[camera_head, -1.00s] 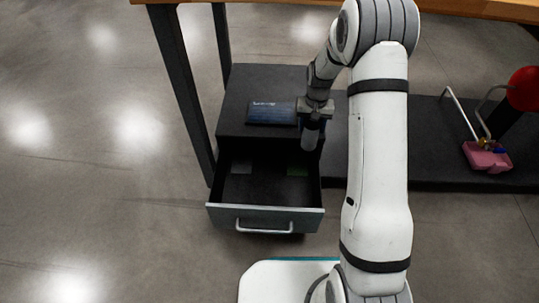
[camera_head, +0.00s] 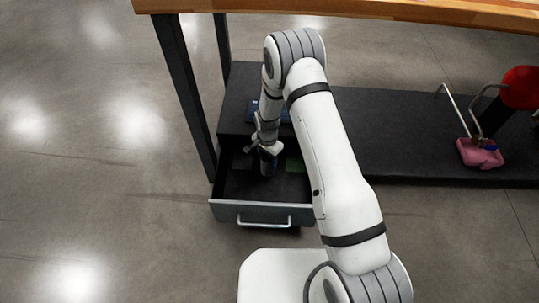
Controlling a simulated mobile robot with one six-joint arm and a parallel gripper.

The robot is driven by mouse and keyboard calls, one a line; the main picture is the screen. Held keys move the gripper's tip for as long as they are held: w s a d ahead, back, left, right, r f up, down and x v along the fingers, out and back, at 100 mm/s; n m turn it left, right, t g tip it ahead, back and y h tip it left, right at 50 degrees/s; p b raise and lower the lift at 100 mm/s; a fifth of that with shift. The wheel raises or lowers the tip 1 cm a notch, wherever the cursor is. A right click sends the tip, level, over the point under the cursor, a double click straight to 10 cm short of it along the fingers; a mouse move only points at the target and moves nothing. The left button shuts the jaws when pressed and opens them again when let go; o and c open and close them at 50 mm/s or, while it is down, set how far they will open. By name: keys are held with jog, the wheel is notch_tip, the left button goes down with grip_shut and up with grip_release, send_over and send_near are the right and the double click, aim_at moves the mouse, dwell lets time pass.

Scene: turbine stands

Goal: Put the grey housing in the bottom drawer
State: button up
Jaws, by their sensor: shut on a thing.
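My gripper (camera_head: 264,151) points down over the open bottom drawer (camera_head: 262,210), within the drawer's outline. It is shut on a small grey piece, the grey housing (camera_head: 268,164), which shows just below the fingers. The housing's lower end appears at or near drawer level; whether it touches the drawer floor cannot be told. The drawer is pulled out toward me, with a grey front and a bar handle (camera_head: 264,222). A green flat item (camera_head: 294,165) lies inside at the right.
A dark cabinet top holds a blue box (camera_head: 284,112), partly hidden by my arm. A table leg (camera_head: 186,100) stands left of the drawer. Floor to the left is clear.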

aim_at(268, 167)
jog(key=shift+f+b, duration=2)
jog(key=shift+f, duration=1.45)
jog(key=shift+f+b, duration=0.3)
jog(key=shift+f, duration=0.05)
jog(key=o, duration=1.5)
jog(key=shift+c, duration=0.2)
jog(key=shift+o, duration=0.8)
jog(key=shift+r, duration=0.1)
jog(key=shift+r+p, duration=2.15)
jog(key=shift+r, duration=1.3)
jog(key=shift+r, duration=0.1)
